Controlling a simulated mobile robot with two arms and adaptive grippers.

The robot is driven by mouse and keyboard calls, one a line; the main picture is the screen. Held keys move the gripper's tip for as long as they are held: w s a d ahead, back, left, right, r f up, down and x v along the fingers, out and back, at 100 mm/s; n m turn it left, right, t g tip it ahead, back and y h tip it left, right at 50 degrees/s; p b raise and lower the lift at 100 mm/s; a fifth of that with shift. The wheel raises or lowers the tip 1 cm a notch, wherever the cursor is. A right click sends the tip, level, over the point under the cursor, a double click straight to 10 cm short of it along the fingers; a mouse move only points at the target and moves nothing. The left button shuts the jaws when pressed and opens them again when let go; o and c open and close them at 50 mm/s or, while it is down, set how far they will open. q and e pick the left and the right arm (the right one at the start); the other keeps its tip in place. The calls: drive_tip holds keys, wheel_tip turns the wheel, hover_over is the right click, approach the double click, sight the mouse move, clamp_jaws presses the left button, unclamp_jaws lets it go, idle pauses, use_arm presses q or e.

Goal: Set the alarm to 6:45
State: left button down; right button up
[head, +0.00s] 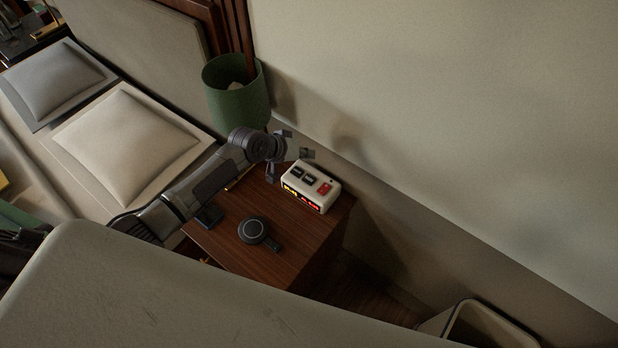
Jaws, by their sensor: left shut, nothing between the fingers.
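The alarm clock (311,186) is a cream box on the far right part of the wooden nightstand. Its top carries dark buttons and one red button (324,189). Its front has a lit yellow and red display (301,199), too small to read. My left arm reaches in from the left over the nightstand. My left gripper (289,165) is shut and empty, just left of and behind the clock's top. I cannot tell whether it touches the clock. My right gripper is not in view.
The wooden nightstand (285,255) also holds a round black device (252,230) near its front and a small dark object (208,215) beside my arm. A green lamp (237,95) stands behind. A bed with pillows (127,143) is left, the wall right, a bin (480,325) lower right.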

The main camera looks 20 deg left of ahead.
use_arm(q)
drive_tip(key=shift+f, duration=0.15)
drive_tip(key=b, duration=0.7)
hover_over(307, 180)
wheel_tip(307, 180, down, 7)
drive_tip(key=shift+w+r, duration=0.1)
drive_tip(key=shift+f+b, duration=0.65)
drive_tip(key=shift+f, duration=0.2)
drive_tip(key=shift+f, duration=0.45)
drive_tip(key=shift+f+b, duration=0.35)
drive_tip(key=shift+b, duration=0.05)
idle(0.6)
idle(0.4)
drive_tip(key=shift+r+p, duration=0.75)
drive_tip(key=shift+p, duration=0.1)
